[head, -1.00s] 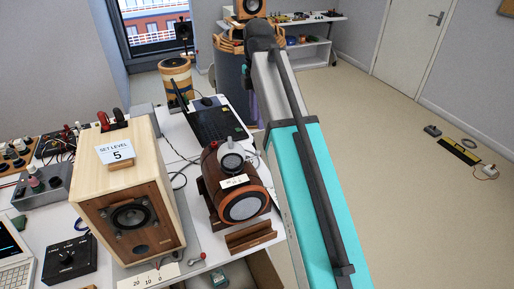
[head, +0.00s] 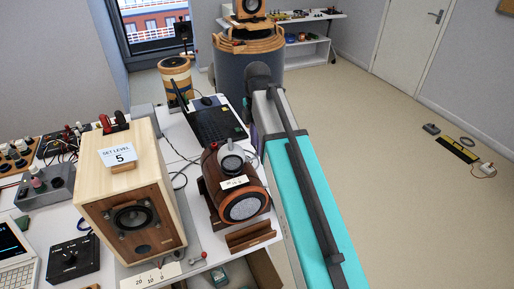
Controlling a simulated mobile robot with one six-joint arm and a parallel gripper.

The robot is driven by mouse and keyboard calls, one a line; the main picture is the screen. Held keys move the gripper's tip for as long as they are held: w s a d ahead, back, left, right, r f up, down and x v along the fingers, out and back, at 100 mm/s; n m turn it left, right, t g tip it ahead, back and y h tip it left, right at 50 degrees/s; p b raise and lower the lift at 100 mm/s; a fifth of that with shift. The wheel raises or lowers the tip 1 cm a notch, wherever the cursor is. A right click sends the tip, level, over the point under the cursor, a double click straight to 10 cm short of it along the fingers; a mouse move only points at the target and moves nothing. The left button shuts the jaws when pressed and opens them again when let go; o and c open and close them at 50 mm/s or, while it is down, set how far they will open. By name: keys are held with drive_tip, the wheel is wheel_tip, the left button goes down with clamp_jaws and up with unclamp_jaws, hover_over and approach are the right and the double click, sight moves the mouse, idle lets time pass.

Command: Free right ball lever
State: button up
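A small lever with a red ball end (head: 203,256) sticks out at the front edge of the white table, below the round wooden speaker. It is small, and I cannot tell what holds it. A white scale plate (head: 157,276) marked 20, 10, 0 lies to its left, under the box speaker (head: 133,215).
The round wooden speaker (head: 243,205) stands on the table's right part, with a wooden block (head: 250,236) before it. A dark laptop (head: 215,122) lies behind. A large blue-grey barrel (head: 245,72) stands beyond my arm. The floor at right (head: 390,190) is mostly clear.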

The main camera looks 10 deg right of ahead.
drive_tip(key=shift+f, duration=1.45)
drive_tip(key=shift+c, duration=0.2)
clamp_jaws()
